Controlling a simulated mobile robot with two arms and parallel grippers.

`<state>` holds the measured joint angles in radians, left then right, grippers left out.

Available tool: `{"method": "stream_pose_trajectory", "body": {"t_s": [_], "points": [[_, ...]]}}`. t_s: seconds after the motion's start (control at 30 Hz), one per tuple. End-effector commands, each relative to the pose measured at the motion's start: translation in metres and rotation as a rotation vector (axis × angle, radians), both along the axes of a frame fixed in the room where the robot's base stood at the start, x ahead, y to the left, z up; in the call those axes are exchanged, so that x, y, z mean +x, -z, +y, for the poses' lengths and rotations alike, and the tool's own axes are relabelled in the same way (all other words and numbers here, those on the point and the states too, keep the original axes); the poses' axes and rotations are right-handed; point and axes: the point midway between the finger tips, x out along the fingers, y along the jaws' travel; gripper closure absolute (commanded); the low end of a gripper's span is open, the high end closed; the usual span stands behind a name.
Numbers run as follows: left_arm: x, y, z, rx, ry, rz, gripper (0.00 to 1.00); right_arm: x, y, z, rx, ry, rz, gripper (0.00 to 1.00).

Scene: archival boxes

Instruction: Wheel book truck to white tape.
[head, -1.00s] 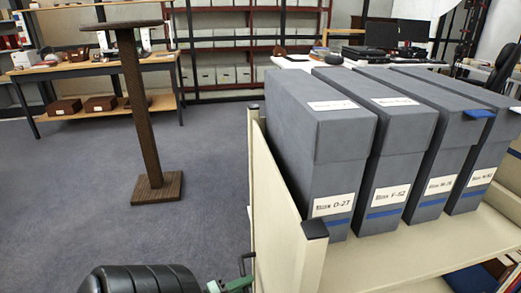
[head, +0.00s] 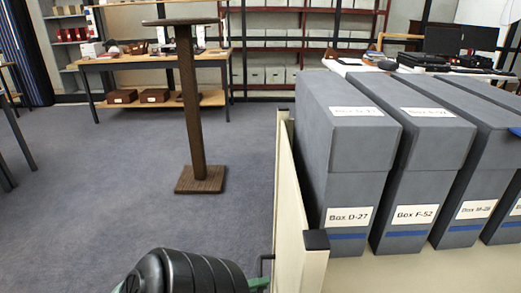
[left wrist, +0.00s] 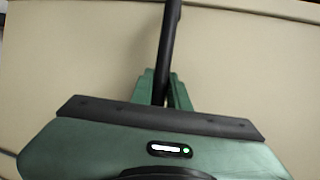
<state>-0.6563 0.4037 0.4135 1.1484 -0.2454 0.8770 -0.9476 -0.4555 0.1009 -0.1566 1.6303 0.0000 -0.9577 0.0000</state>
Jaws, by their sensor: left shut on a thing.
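The cream book truck (head: 312,268) fills the lower right of the head view, its end panel facing my left arm. Grey archival boxes stand upright on its top, among them Box D-27 (head: 342,190) and Box F-52 (head: 415,190). My left gripper (head: 264,278) is at the panel's outer side, low in the head view. In the left wrist view its green fingers (left wrist: 163,88) are shut around the truck's black handle bar (left wrist: 169,35), in front of the cream panel. My right gripper is not in view. I see no white tape.
A dark wooden pedestal stand (head: 190,110) with a square base is on the carpet ahead, left of the truck. A worktable (head: 160,65) with wooden boxes is behind it, with shelving at the back. Open carpet (head: 100,190) lies to the left.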

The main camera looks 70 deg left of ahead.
Motion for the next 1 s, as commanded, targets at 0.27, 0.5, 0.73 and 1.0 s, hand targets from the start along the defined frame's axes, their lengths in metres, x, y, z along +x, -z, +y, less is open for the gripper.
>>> {"method": "stream_pose_trajectory", "body": {"t_s": [0.27,0.5,0.73,1.0], "points": [[-0.001,0.001,0.001,0.001,-0.002,0.003,0.62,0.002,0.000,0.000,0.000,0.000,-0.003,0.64],[-0.009,-0.001,0.000,0.000,-0.001,0.004,0.62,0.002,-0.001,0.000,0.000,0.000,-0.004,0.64],[-0.047,-0.008,0.001,0.001,-0.003,0.006,0.62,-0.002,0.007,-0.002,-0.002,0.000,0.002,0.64],[-0.077,-0.013,0.001,0.001,-0.004,0.005,0.62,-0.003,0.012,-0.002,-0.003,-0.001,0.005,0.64]]}}
